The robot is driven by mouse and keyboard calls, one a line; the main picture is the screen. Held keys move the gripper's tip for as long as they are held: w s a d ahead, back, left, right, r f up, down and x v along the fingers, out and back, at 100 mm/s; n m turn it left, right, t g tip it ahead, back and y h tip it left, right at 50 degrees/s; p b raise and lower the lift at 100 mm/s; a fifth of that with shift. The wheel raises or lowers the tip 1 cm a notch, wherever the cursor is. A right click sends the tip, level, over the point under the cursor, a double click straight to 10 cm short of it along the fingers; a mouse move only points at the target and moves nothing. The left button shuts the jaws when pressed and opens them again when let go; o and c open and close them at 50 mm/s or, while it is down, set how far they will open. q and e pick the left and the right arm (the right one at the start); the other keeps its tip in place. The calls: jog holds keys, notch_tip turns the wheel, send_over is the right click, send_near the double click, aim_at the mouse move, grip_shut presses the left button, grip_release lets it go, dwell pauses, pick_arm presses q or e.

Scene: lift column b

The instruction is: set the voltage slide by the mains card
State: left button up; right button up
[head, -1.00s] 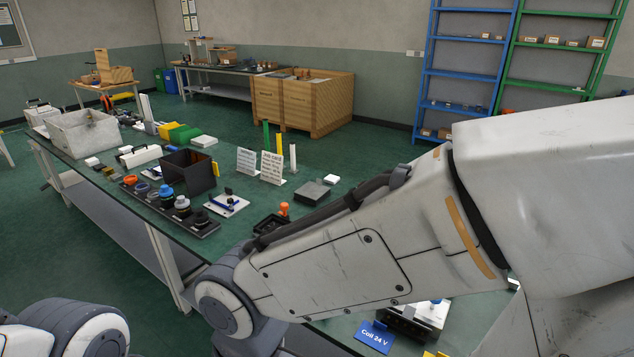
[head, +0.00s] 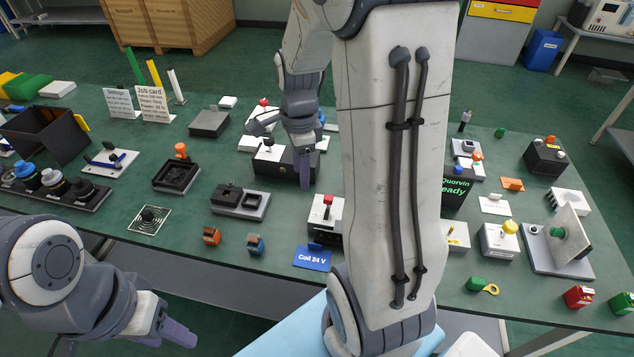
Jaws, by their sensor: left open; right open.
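I cannot pick out the voltage slide or a card marked mains for certain. A job card (head: 152,104) and a settings card (head: 118,103) stand at the back left, their small print unreadable. A blue card reading "Coil 24 V" (head: 312,257) lies at the front edge, by a pale box with a red-topped lever (head: 327,207). My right gripper (head: 282,157) is open and empty, in front of a black-faced box with a small lever (head: 268,144) in the picture. My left gripper (head: 172,332) is open at lower left, off the bench's front edge.
The green bench (head: 185,232) is crowded. A black tray (head: 177,175), a grey two-part fixture (head: 240,201) and a row of knobs (head: 52,182) stand at left. A black "ready" display (head: 456,190) and several small devices stand right of my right arm, which hides the middle.

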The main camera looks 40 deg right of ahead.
aim_at(329, 197)
jog(key=d+f+m, duration=0.2)
jog(key=d+m, duration=0.4)
jog(key=d, duration=0.1)
jog(key=f, duration=0.6)
jog(key=s+f, duration=0.1)
jog(key=f, duration=0.3)
jog(key=shift+d, duration=0.2)
grip_shut()
jog(key=shift+w, duration=0.1)
dwell(0.5)
